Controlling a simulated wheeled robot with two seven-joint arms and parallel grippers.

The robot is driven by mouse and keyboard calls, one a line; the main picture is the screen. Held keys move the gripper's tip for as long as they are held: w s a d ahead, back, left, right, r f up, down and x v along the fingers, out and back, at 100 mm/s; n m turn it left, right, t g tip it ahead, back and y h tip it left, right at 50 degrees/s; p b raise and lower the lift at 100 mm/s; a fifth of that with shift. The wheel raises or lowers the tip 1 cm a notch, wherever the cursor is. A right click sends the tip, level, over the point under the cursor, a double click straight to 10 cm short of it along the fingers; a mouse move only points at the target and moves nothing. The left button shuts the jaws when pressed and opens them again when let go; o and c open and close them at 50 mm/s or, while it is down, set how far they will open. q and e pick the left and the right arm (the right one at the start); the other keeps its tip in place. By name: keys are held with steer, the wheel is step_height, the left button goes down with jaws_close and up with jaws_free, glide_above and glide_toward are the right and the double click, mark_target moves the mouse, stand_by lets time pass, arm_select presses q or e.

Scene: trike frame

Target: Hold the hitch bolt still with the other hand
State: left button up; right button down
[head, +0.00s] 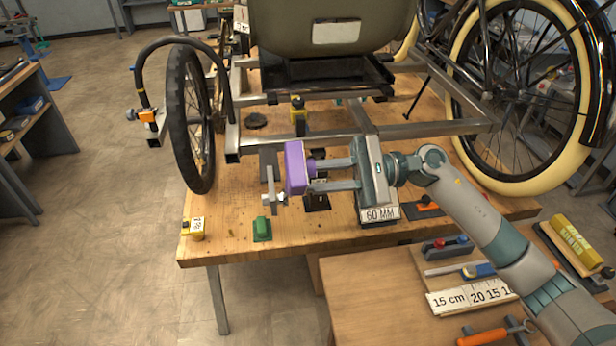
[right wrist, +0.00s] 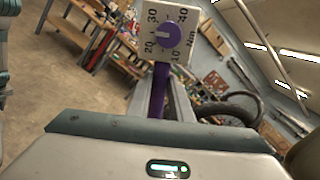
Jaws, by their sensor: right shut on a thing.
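My right gripper (head: 312,173) reaches in from the right, over the front of the workbench, and is shut on a purple tool (head: 295,168). In the right wrist view the purple tool (right wrist: 161,88) stands between the fingers, with a round purple knob (right wrist: 164,36) on a white dial plate marked 10 to 40 Nm. A grey metal cross-shaped piece (head: 270,196) is just left of the purple tool; I cannot tell whether they touch. The trike frame's metal tube (head: 265,143) runs close behind. I cannot make out the hitch bolt.
A sign reading 60 MM (head: 381,213) is below my right gripper. The trike's front-left wheel (head: 187,120) and a large cream-tyred wheel (head: 505,180) flank the frame. A lower table (head: 345,290) holds tools.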

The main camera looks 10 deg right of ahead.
steer(key=shift+a, duration=0.55)
steer(key=shift+d+b, duration=0.15)
steer(key=shift+b, duration=0.55)
stand_by(0.5)
steer(key=shift+d+b, duration=1.3)
steer(key=shift+d, duration=0.2)
stand_by(0.3)
